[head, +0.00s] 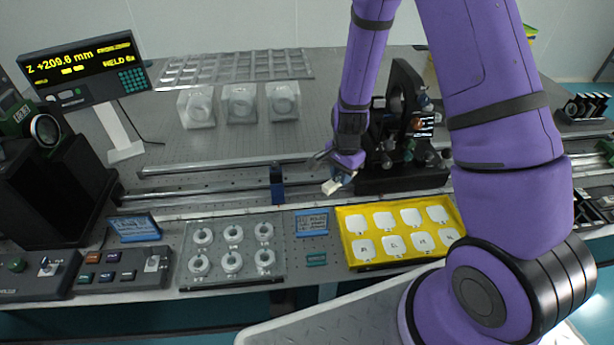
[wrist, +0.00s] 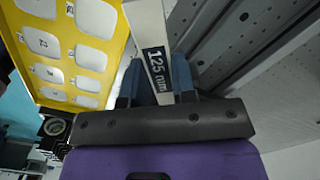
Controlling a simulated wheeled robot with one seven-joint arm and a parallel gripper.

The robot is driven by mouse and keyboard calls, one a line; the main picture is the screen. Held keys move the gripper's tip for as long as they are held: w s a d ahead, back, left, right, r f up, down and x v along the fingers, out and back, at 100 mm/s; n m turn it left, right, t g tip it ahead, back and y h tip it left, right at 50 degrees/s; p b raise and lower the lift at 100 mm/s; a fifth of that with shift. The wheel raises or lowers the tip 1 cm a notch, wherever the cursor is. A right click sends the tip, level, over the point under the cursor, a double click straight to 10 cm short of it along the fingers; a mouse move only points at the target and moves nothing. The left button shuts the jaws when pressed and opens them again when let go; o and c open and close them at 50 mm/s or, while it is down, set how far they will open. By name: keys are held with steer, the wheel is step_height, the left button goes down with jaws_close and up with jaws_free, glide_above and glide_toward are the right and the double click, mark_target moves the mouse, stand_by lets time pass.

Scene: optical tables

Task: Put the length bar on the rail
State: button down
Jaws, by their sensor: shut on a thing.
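My gripper (head: 343,172) is shut on the length bar (head: 331,187), a pale bar whose end shows below the fingers in the head view. In the wrist view the bar (wrist: 148,28) stands between the blue fingertips (wrist: 156,82), with a dark "125 mm" label facing the camera. The rail (head: 215,168) runs left to right across the table, left of my gripper. A dark blue block (head: 277,184) stands at its front side. In the wrist view grey rail-like strips (wrist: 232,42) run to the right of the bar. I cannot tell whether the bar touches anything.
A yellow tray (head: 341,228) with white numbered pads lies in front of my gripper. A clear plate (head: 233,281) with several rings is left of it. A black optical instrument (head: 400,180) stands close on the right. A display (head: 84,66) at left reads "Z +209.6 mm".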

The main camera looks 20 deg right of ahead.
steer(key=s+m, duration=0.5)
steer(key=m, duration=0.2)
glide_above(308, 177)
steer(key=shift+f, duration=2.15)
steer(key=c, duration=0.9)
jaws_free()
steer(key=shift+f, duration=0.15)
